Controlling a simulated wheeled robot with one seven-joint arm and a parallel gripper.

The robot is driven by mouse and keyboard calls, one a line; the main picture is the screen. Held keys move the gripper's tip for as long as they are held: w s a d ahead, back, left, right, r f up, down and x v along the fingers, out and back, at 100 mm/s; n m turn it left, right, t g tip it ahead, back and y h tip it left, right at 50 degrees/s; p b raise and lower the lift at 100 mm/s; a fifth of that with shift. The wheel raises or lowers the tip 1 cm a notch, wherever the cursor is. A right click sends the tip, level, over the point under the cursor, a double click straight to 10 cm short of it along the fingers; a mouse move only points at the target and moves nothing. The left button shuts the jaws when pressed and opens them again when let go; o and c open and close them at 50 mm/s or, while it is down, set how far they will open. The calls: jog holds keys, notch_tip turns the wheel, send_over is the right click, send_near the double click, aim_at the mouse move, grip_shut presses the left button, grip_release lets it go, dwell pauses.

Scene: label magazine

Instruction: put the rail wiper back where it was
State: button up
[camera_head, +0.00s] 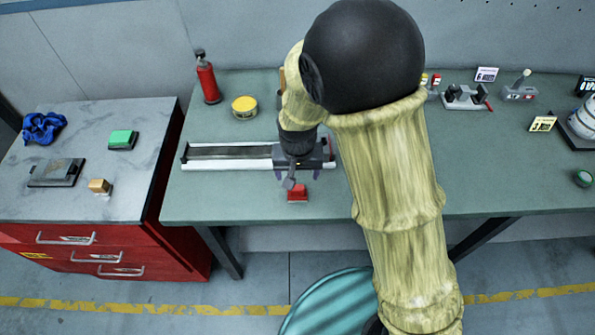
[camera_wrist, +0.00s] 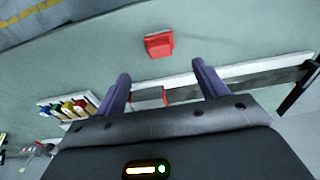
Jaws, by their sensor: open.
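A small red block with a pale lower edge (camera_head: 297,192) lies on the green bench just in front of the rail; it looks like the rail wiper, though no label confirms this. My gripper (camera_head: 300,178) is above the rail's right part, just behind the red block. In the wrist view, my gripper's purple fingers (camera_wrist: 160,70) are apart with nothing held. The red block (camera_wrist: 158,43) is beyond the fingertips, apart from them.
A small fixture (camera_head: 464,97) stands at right; the bench right of my arm has free room.

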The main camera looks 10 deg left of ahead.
jog(key=shift+w+d+r, duration=0.1)
jog(key=shift+r, duration=0.2)
dwell(0.5)
jog(key=s+d+r+m, duration=0.1)
jog(key=s+d+r, duration=0.2)
jog(key=d, duration=0.9)
jog(key=s+d+r+m+t, duration=0.1)
jog(key=s+d+r, duration=0.2)
jog(key=d, duration=1)
notch_tip(320, 180, up, 3)
jog(key=shift+d+f+m, duration=0.2)
jog(key=shift+m, duration=0.2)
